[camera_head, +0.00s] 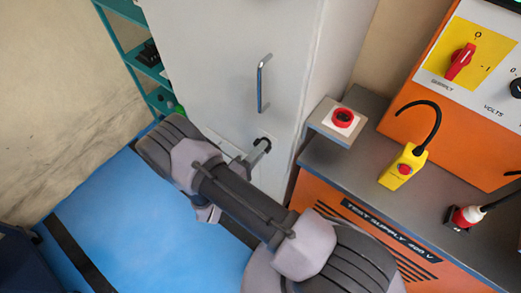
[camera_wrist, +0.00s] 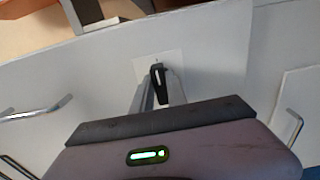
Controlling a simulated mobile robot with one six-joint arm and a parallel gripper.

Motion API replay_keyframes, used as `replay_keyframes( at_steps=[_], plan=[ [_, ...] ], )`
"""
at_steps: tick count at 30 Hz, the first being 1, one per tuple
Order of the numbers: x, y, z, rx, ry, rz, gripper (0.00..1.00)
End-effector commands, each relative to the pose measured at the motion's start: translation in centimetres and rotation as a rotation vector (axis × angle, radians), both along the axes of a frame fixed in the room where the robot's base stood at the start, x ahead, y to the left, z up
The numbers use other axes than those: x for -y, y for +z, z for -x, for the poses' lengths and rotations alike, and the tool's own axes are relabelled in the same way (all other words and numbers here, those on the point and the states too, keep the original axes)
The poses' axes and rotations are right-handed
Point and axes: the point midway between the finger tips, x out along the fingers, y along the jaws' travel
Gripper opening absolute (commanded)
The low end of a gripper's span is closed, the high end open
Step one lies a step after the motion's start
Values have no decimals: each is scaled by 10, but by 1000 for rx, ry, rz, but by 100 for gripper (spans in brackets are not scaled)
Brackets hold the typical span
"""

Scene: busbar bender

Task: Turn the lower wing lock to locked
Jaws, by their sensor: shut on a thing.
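The lower wing lock (camera_head: 265,141) is a small black piece on the pale grey cabinet door (camera_head: 225,65), below a vertical bar handle (camera_head: 263,84). My gripper (camera_head: 259,152) reaches the door there and largely covers the lock in the head view. In the wrist view the black wing of the lock (camera_wrist: 157,71) stands between the two fingers of my gripper (camera_wrist: 159,86), with a light plate (camera_wrist: 170,58) behind it. The fingers are shut on the wing. The wing points nearly straight up and down in the wrist view; I cannot read any lock marking.
A red button on a grey box (camera_head: 342,118) sits right of the cabinet. An orange test supply bench (camera_head: 350,225) carries a yellow pendant (camera_head: 402,167) and a red plug (camera_head: 466,216). A teal shelf (camera_head: 122,45) stands at the left. The bar handle is close above my gripper.

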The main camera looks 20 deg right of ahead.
Motion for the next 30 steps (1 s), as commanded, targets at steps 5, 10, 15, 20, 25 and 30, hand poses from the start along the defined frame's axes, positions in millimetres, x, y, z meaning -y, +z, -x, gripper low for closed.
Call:
replay_keyframes(
  at_steps=[5, 10, 15, 20, 25, 30],
  plan=[
    [0, -1, 0, 17, 0, -14, 0],
    [0, 0, 0, 21, 0, -17, 0],
    [0, 0, 0, 22, 0, -16, 0],
    [0, 0, 0, 22, 0, -16, 36],
    [0, 0, 0, 22, 0, -16, 40],
    [-1, 0, 0, 22, 0, -16, 40]
  ],
)
